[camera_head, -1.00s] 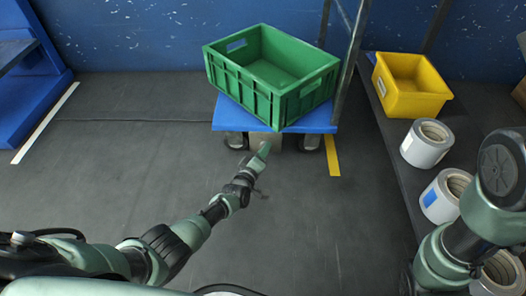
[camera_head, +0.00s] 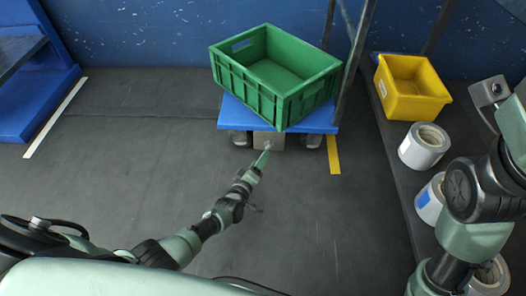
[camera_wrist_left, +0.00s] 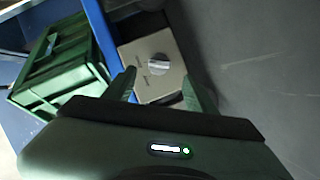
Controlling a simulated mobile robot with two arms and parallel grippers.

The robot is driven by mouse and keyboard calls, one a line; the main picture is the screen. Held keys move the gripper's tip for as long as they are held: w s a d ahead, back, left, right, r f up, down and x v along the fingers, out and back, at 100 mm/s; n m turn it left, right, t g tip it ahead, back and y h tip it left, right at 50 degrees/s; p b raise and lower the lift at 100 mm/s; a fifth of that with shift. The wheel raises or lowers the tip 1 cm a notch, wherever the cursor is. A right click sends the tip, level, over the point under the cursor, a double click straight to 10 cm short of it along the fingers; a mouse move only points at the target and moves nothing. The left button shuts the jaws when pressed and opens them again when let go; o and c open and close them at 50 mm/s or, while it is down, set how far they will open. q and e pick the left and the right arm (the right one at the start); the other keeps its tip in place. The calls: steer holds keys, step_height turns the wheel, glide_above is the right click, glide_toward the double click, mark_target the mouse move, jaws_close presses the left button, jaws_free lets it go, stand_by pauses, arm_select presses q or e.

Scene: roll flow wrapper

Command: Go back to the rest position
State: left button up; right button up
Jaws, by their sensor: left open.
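My left arm comes in from the lower left in the head view. Its gripper (camera_head: 262,160) is above the floor in front of the blue cart. In the left wrist view the left gripper's two fingers (camera_wrist_left: 160,88) are apart with nothing held between them. Beyond them is a grey box with a round knob (camera_wrist_left: 155,65), below the cart's blue edge. The same grey box (camera_head: 268,141) shows under the cart in the head view. My right arm is at the right edge of the head view, raised over the shelf; its fingertips cannot be made out clearly.
A green crate (camera_head: 290,98) sits on the blue cart (camera_head: 232,113), empty. At right, a dark shelf (camera_head: 393,140) holds a yellow bin (camera_head: 410,88) and several white rolls (camera_head: 424,146). The floor (camera_head: 120,170) at left is clear.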

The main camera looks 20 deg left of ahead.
arm_select(q)
steer(key=shift+s, duration=0.35)
